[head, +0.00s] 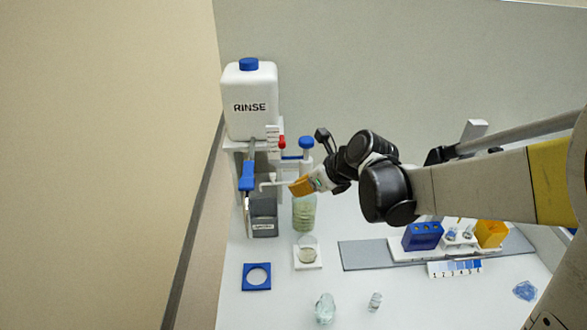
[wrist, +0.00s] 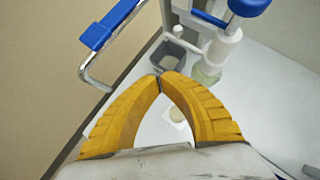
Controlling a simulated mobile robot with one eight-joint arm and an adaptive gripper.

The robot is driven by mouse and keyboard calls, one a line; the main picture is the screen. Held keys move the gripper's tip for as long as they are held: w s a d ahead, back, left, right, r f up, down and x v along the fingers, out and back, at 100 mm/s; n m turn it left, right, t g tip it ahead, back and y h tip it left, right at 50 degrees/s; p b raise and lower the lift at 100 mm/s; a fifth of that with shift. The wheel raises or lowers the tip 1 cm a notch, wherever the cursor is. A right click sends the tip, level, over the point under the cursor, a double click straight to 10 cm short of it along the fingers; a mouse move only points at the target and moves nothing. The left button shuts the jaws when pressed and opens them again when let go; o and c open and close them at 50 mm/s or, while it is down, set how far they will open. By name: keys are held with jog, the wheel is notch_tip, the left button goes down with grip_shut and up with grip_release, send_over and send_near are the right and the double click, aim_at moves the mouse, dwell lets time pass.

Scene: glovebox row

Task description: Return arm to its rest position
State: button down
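My arm (head: 385,190) reaches in from the right in the head view, held above the worktop. My gripper (head: 293,190) points left, in front of the bottle with the pump-like blue cap. In the wrist view the yellow fingers of my gripper (wrist: 160,77) meet at their tips, with nothing visible between them. The blue tap lever (head: 247,176) hangs under the white RINSE tank (head: 250,105), left of my gripper. In the wrist view the lever (wrist: 110,24) lies at upper left, apart from the fingers.
A grey bin (head: 264,226) and a clear bottle (head: 304,213) stand near my gripper. A blue square holder (head: 257,277), a white dish plate (head: 308,256) and small glass items (head: 325,308) lie in front. A blue rack (head: 422,236) stands beneath my arm.

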jog(key=s+d+r+n+h, duration=0.1)
jog(key=s+d+n+h, duration=0.1)
jog(key=s+d+n, duration=0.2)
jog(key=s+d+r+n+h, duration=0.1)
jog(key=s+d+n, duration=0.3)
jog(key=s+n, duration=0.6)
jog(key=s+d+r+n+t+h, duration=0.1)
jog(key=s+d+n, duration=0.3)
jog(key=n, duration=0.9)
jog(key=s+r+h, duration=0.1)
jog(key=s, duration=0.2)
jog(key=shift+s+d+h, duration=0.3)
jog(key=shift+h, duration=0.1)
